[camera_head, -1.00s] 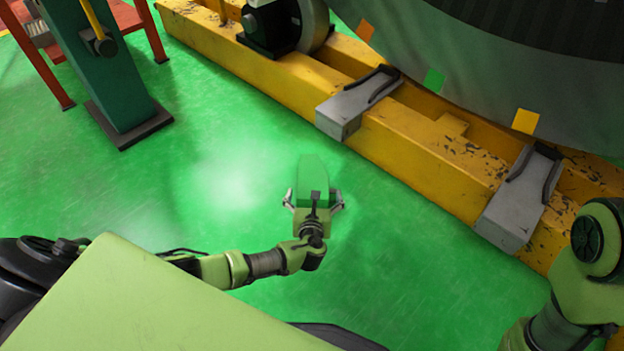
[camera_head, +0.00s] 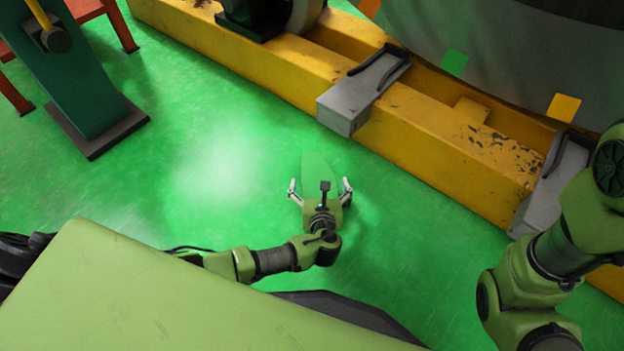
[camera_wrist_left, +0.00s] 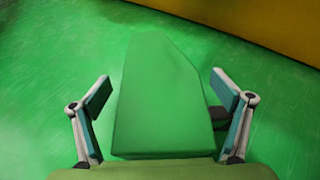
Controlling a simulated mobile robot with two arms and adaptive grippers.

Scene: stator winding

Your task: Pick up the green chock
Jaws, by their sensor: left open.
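The green chock (camera_head: 319,166) is on the green floor in the head view, just beyond my left gripper. It is nearly the same green as the floor. In the left wrist view the chock (camera_wrist_left: 160,95) is a wedge-like block with a slanted top right edge. My left gripper (camera_head: 319,187) is open, with one finger on each side of the chock's near end. In the left wrist view a gap shows at the left finger of the gripper (camera_wrist_left: 165,105); the right finger is closer to the chock. A dark part shows beside the chock's lower right. The right gripper is not in view.
A yellow beam (camera_head: 420,150) runs diagonally beyond the chock, bearing grey metal blocks (camera_head: 360,95). A large grey round body (camera_head: 520,60) stands above it. A dark green post (camera_head: 85,80) with a dark base is at upper left. Floor left of the chock is clear.

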